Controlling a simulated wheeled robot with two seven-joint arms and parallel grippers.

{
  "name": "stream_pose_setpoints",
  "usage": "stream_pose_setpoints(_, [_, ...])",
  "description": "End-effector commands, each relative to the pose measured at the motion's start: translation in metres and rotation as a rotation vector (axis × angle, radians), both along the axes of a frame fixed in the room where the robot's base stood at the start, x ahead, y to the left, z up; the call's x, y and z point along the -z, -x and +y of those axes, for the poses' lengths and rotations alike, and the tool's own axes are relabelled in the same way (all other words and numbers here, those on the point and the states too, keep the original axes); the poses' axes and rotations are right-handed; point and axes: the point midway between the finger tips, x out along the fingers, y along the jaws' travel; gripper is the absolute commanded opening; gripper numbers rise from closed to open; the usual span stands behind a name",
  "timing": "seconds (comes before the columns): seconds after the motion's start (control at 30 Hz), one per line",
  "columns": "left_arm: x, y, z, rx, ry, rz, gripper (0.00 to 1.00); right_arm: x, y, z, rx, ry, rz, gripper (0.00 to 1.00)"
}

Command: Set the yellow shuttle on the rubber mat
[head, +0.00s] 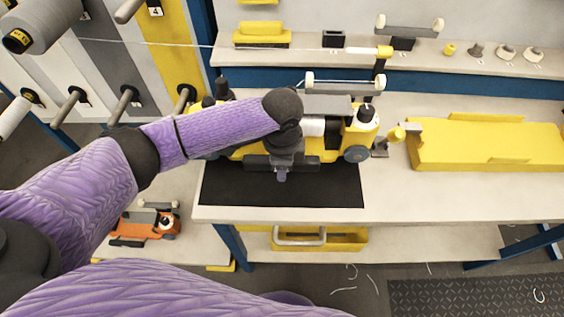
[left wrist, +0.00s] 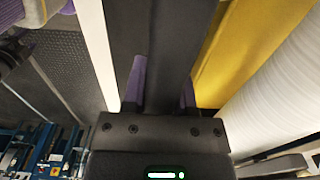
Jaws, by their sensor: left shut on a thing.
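The yellow shuttle (head: 358,134) is at the far side of the black rubber mat (head: 325,190) on the workbench. It has dark wheels and a white spool (head: 313,127). My left gripper (head: 282,176) is shut on a dark bar at the shuttle's near side. In the left wrist view, the fingers (left wrist: 162,88) close on this bar, with the yellow body (left wrist: 245,45) and the white spool (left wrist: 285,85) to the right. The shuttle overlaps the mat's far edge in the picture; I cannot tell whether it touches the mat. My arm hides part of the shuttle. My right gripper is out of view.
A yellow block-shaped part (head: 485,147) lies on the bench at right. Small parts stand on the back shelf (head: 450,62). An orange shuttle (head: 147,225) sits on a lower bench at left. Spools on pegs (head: 70,103) stand at left, and a thread (head: 160,42) runs across. The mat's front is clear.

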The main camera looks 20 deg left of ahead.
Motion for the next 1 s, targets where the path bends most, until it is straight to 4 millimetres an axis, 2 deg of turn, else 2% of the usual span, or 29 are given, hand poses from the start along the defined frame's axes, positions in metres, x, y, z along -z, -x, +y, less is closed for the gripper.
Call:
stream_pose_setpoints(0.73, [0.013,-0.001,0.000,0.000,0.001,-0.003,0.00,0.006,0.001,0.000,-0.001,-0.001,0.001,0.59])
stream_pose_setpoints(1.0, [0.012,-0.001,0.000,-0.001,0.001,-0.003,0.00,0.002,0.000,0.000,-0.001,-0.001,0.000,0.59])
